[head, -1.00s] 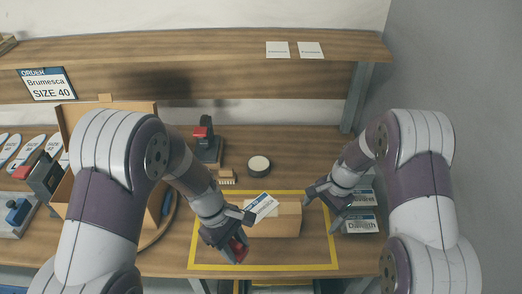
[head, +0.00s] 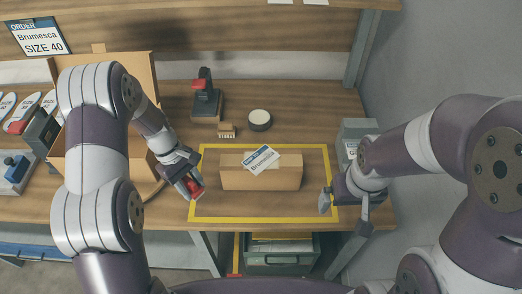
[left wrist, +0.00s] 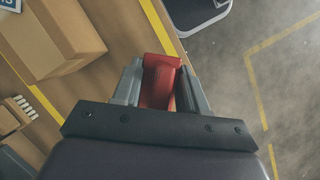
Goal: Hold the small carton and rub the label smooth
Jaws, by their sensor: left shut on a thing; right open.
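The small carton (head: 262,179) is a closed brown box lying inside the yellow-taped rectangle; part of it also shows in the left wrist view (left wrist: 60,35). A white label with a blue band, reading "Brumesca" (head: 262,160), lies askew on its top. My left gripper (head: 190,188) is left of the carton, apart from it, at the tape's left edge. It is shut on a red tool (head: 194,188), which also shows between its fingers in the left wrist view (left wrist: 160,82). My right gripper (head: 345,210) is open and empty, right of the carton and apart from it.
Behind the carton are a small brush (head: 227,131), a round dark tin with a pale top (head: 260,119) and a black stand with a red top (head: 206,100). A large open box (head: 130,75) stands left. A grey bin (head: 357,133) stands right.

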